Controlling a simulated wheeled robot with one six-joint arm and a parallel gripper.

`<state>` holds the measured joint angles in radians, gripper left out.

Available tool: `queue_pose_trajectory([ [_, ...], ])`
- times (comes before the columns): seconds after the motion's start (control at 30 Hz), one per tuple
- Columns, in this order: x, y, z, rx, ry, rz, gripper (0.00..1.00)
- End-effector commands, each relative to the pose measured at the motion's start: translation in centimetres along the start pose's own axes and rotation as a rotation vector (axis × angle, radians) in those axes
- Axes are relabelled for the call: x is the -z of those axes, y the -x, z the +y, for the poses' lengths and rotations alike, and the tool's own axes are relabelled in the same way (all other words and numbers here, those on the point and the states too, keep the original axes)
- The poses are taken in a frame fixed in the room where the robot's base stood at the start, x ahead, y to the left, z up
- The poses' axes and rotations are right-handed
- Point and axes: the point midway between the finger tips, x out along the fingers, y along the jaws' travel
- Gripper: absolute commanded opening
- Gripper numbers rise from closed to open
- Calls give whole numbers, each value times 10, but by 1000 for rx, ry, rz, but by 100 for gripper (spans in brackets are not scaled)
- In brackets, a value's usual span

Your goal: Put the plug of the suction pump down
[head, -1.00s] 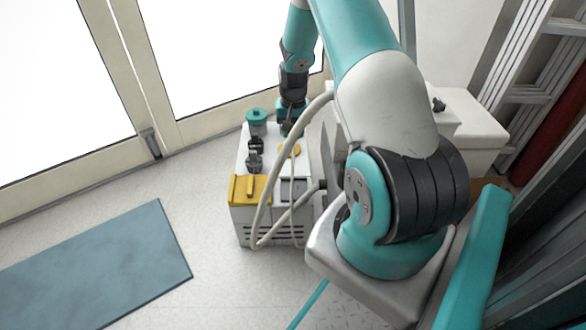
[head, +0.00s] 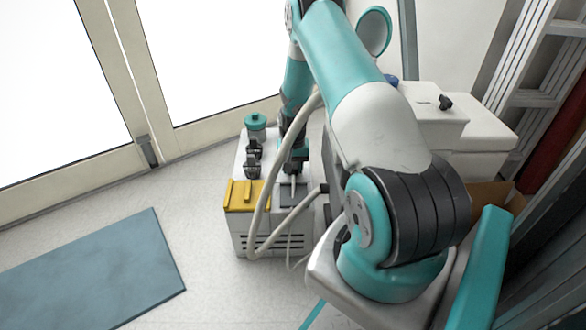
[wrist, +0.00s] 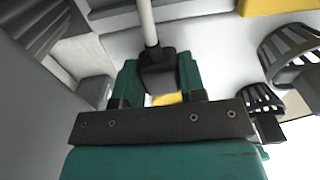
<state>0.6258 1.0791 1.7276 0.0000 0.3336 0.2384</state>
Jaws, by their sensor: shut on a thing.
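The plug (wrist: 157,75) is a black block with a pale cable (wrist: 147,22) running up from it in the wrist view. My gripper (wrist: 158,68) is shut on it, one green finger on each side. In the head view my gripper (head: 293,166) is low over the right part of the top of a white unit with a yellow front edge (head: 243,196). The plug itself is hard to make out there. I cannot tell whether it touches the unit's top. Which unit is the suction pump is not clear.
A teal-capped part (head: 255,122) and black fittings (head: 252,160) stand on the unit, left of my gripper. A pale hose (head: 264,205) loops down its front. White boxes (head: 470,130) stand to the right. A blue-grey mat (head: 100,270) lies on open floor.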

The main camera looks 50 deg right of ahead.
Motion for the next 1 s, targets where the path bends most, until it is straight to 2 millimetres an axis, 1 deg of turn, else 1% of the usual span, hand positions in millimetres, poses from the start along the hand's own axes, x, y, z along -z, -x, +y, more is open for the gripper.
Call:
queue_pose_trajectory([
  [0.4, -1, -12, 0, 0, 0, -2, 0],
  [0.53, 0, -12, 0, 0, 0, -1, 0],
  [0.57, 0, -12, 0, 0, 0, -1, 42],
  [0.6, 0, -12, 0, 0, 0, -1, 51],
  [0.63, 0, -12, 0, 0, 0, -1, 58],
  [0.67, 0, -12, 0, 0, 0, -1, 63],
  [0.9, 0, -12, 0, 0, 0, -1, 63],
  [1.0, 0, -6, 0, 0, 0, 0, 63],
])
